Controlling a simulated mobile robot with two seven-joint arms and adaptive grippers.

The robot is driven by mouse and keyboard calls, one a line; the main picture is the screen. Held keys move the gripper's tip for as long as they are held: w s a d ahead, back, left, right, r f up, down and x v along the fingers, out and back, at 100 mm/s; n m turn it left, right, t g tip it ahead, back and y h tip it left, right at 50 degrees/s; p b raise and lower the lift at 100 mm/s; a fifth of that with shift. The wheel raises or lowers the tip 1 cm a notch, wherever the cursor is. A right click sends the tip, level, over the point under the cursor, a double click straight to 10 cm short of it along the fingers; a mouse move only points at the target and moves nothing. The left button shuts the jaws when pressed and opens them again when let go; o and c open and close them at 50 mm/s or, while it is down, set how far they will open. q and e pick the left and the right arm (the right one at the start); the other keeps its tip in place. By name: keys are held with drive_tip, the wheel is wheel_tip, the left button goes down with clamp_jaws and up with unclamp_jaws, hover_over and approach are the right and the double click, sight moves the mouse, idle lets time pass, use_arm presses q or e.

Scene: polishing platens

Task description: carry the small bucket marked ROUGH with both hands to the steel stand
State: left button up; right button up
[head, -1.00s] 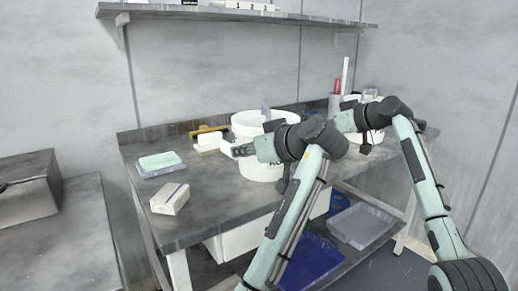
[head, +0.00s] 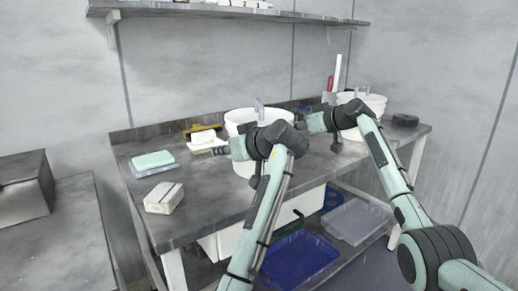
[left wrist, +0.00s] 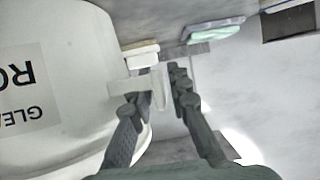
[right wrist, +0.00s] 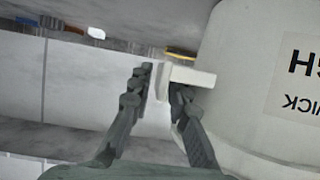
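The white bucket (head: 236,122) stands upright on the grey workbench. Its label shows "RO" upside down in the left wrist view (left wrist: 70,125) and "GH" in part in the right wrist view (right wrist: 237,80). My left gripper (left wrist: 150,92) is open, its fingers on either side of a white side lug (left wrist: 157,88). My right gripper (right wrist: 160,88) is open around the opposite lug (right wrist: 190,77), with a gap at one finger.
A grey metal surface (head: 85,225), possibly the steel stand, is at the left with a dark box (head: 22,185) on it. On the bench are a green-topped pad (head: 153,161), a pale block (head: 164,198) and a second white bucket (head: 374,103). A blue tray (head: 298,258) is below.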

use_arm(q)
drive_tip(key=shift+w+a+f, duration=0.2)
drive_tip(key=shift+w+a, duration=0.05)
drive_tip(key=shift+w, duration=0.1)
use_arm(e)
drive_tip(key=shift+w+a+f, duration=0.2)
drive_tip(key=shift+w+a, duration=0.15)
use_arm(q)
clamp_jaws()
use_arm(e)
clamp_jaws()
use_arm(q)
drive_tip(key=shift+r, duration=0.1)
use_arm(e)
drive_tip(key=shift+r, duration=0.1)
